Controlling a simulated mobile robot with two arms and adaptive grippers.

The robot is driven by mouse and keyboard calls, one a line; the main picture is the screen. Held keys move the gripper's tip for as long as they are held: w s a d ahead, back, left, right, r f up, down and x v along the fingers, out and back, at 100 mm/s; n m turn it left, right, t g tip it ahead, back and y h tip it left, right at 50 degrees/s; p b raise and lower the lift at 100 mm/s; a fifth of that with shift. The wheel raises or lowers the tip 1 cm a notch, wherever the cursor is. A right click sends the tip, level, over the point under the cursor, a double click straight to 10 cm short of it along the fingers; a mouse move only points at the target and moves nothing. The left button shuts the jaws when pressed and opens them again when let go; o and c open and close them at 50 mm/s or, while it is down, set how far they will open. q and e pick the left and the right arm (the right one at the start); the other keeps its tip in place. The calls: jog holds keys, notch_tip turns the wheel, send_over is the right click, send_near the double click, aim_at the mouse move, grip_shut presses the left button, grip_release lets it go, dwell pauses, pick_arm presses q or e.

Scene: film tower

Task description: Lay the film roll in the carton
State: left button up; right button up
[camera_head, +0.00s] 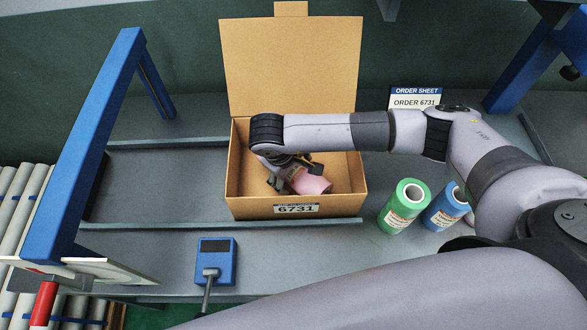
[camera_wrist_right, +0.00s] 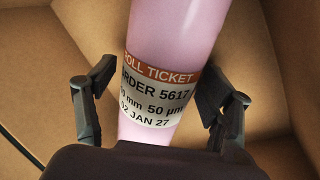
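The open brown carton (camera_head: 238,207) stands on the grey bench, its lid flap up and a label reading 6731 on its front. The pink film roll (camera_head: 309,182) lies tilted inside it; its ticket reads ORDER 5617 in the right wrist view (camera_wrist_right: 160,90). My right gripper (camera_head: 285,178) reaches down into the carton over the roll. Its fingers (camera_wrist_right: 160,92) stand on either side of the roll, with a gap visible at the left finger. The roll's near end is hidden beneath the gripper. My left gripper is not in view.
A green roll (camera_head: 404,205) and a blue roll (camera_head: 446,208) stand right of the carton. An order sheet (camera_head: 414,98) reading 6731 stands behind. A blue device (camera_head: 216,258) lies in front; a blue frame (camera_head: 92,130) rises at left.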

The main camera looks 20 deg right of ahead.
dwell(0.3)
jog(key=shift+r, duration=0.25)
jog(key=b+v, duration=0.3)
jog(key=v, duration=0.8)
jog(key=shift+r+b, duration=0.35)
jog(key=shift+s+a, duration=0.1)
jog(key=shift+a, duration=0.05)
jog(key=shift+c, duration=0.3)
